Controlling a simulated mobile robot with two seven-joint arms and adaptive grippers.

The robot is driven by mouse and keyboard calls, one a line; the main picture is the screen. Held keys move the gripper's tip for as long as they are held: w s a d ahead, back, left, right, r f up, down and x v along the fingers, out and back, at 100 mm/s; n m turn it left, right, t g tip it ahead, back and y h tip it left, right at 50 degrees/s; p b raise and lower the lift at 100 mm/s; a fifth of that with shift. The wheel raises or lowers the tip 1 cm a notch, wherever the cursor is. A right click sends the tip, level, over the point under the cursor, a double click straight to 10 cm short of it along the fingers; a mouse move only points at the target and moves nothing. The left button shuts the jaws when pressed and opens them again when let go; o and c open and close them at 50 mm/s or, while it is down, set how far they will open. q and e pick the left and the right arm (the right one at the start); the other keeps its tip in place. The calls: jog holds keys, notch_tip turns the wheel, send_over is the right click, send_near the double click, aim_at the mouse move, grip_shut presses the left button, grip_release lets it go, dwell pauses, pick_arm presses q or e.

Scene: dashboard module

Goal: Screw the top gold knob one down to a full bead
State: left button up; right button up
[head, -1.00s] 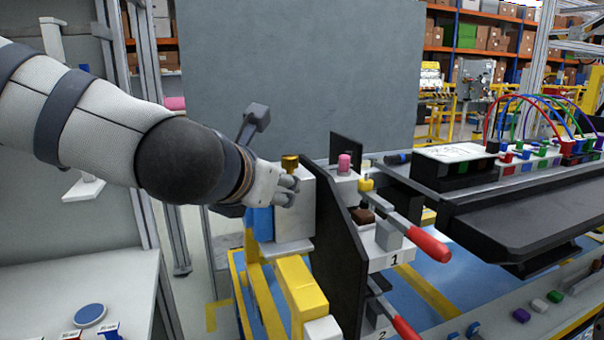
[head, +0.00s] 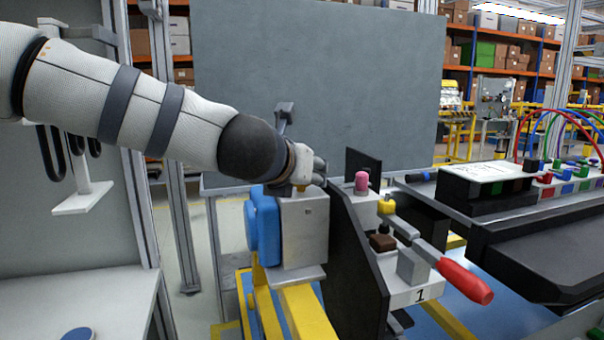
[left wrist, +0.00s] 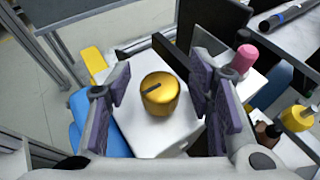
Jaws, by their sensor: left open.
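The top gold knob (left wrist: 160,95) is a round gold cap with a dark line on its top. It stands on the top face of a white block (left wrist: 180,133), which also shows in the head view (head: 304,230). My left gripper (left wrist: 160,86) is open, with one purple-padded finger on each side of the knob and gaps between pads and knob. In the head view my left gripper (head: 312,172) is just above the block and mostly hides the knob. I cannot tell how deep the knob is screwed in. My right gripper is not in view.
A black upright plate (head: 358,262) stands right of the block. Beyond it are a pink knob (head: 362,181), a yellow knob (head: 386,205) and a red-handled clamp (head: 464,281). A blue part (head: 262,228) sits left of the block on a yellow frame (head: 305,314).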

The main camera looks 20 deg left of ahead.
pick_arm(q)
jog(key=shift+c, duration=0.6)
grip_shut()
jog(key=shift+s+r, duration=0.1)
